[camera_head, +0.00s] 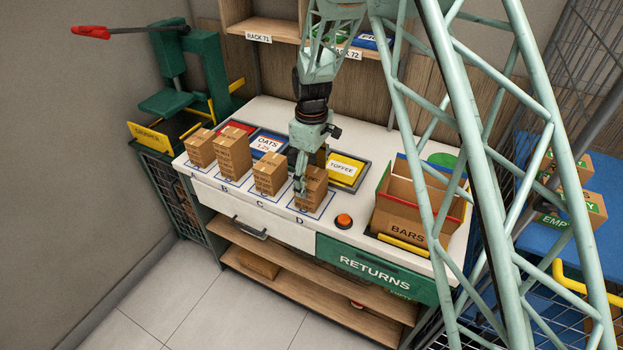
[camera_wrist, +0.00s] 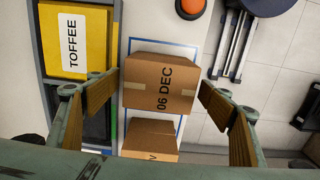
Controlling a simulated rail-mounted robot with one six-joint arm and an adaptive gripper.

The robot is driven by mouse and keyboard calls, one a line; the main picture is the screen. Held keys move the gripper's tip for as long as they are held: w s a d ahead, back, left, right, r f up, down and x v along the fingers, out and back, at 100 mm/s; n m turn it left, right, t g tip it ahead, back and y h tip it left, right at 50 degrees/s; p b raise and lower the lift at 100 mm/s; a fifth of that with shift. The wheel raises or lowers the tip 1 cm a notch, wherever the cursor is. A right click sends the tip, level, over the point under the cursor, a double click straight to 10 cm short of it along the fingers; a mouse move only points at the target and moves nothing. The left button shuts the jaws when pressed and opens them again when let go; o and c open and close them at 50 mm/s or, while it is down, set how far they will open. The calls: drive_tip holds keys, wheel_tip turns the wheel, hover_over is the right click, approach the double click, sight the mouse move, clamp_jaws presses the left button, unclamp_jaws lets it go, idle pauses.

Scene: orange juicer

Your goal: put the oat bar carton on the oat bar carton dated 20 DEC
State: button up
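A brown carton reading 06 DEC (camera_wrist: 160,86) lies between my fingertips in the wrist view. In the head view, the carton at spot D (camera_head: 315,187) is directly under my gripper (camera_head: 300,188), which partly hides it. My gripper in the wrist view (camera_wrist: 159,82) is open, with narrow gaps beside the carton. Another carton (camera_wrist: 150,138) shows below it, its print mostly cut off. In the head view, cartons stand at A (camera_head: 200,148), B (camera_head: 232,155) and C (camera_head: 271,173). B's is taller, like a stack. No 20 DEC label is readable.
A yellow TOFFEE bin (camera_head: 344,169) and an OATS bin (camera_head: 267,143) lie behind the row. A red button (camera_head: 344,221) and an open BARS box (camera_head: 405,228) are to the right. A green press (camera_head: 195,70) stands at the left.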

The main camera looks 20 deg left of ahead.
sight(312, 177)
drive_tip(key=shift+r, duration=0.1)
idle(0.3)
wheel_tip(312, 177, up, 12)
idle(0.8)
idle(0.6)
